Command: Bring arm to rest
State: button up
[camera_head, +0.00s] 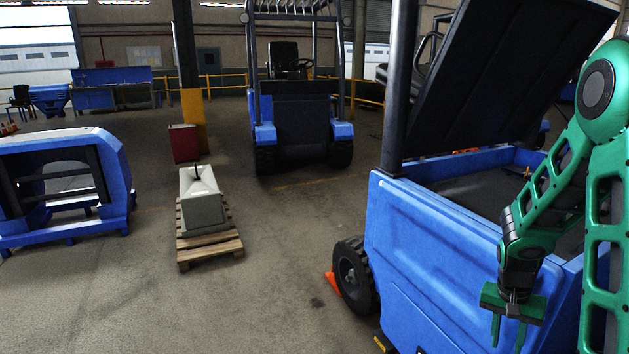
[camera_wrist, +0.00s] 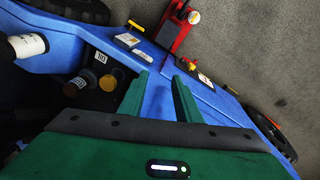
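My green arm stands at the right of the head view, over the side of a blue vehicle (camera_head: 430,250) with its dark lid raised. My gripper (camera_head: 508,345) hangs down with its fingers pointing at the floor, in front of the vehicle's blue side panel. In the wrist view, the two green fingers (camera_wrist: 158,85) are spread apart with nothing between them but blue surface behind. I cannot tell from the head view whether the gripper touches the panel.
A grey counterweight block (camera_head: 202,207) sits on a wooden pallet (camera_head: 212,250). A red box (camera_head: 184,143) stands behind it. A blue frame (camera_head: 112,165) is at left, a forklift (camera_head: 300,105) at the back. The wrist view shows a red tool (camera_wrist: 175,27) and a white-capped cylinder (camera_wrist: 28,46). Middle floor is clear.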

jog(key=s+a+r+n+y, duration=0.1)
jog(key=s+a+r, duration=0.3)
jog(key=s+r, duration=0.5)
jog(key=s+a+r+n+y, duration=0.1)
jog(key=s+a+r, duration=0.2)
jog(key=s+r, duration=0.6)
jog(key=shift+s+a+r+n+t, duration=0.3)
jog(key=shift+s+a+r, duration=0.1)
jog(key=shift+s, duration=1.45)
